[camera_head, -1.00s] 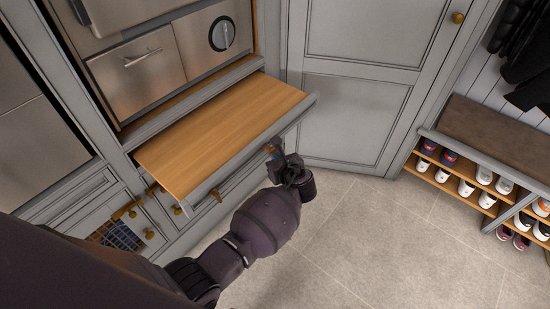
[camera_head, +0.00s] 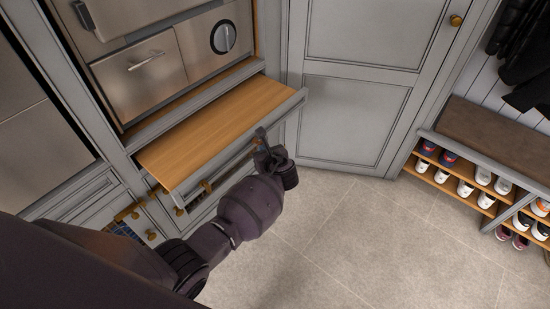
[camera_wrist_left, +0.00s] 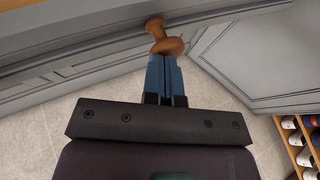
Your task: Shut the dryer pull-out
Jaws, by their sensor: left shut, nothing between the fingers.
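The dryer pull-out (camera_head: 215,125) is a wooden shelf with a grey front edge, below the steel dryer (camera_head: 190,55). It stands partly out of the cabinet in the head view. My left gripper (camera_head: 262,138) is at the right part of its front edge. In the left wrist view the blue fingers (camera_wrist_left: 165,60) are shut, with nothing between them. Their tips are right at a brown knob (camera_wrist_left: 157,30) on the grey front and seem to touch it. My right gripper is not in view.
A grey panelled door (camera_head: 355,110) stands right of the pull-out. A shoe bench (camera_head: 490,140) with several shoes is at the far right. Wooden knobs and a basket front are at lower left. The tiled floor (camera_head: 350,235) in front is clear.

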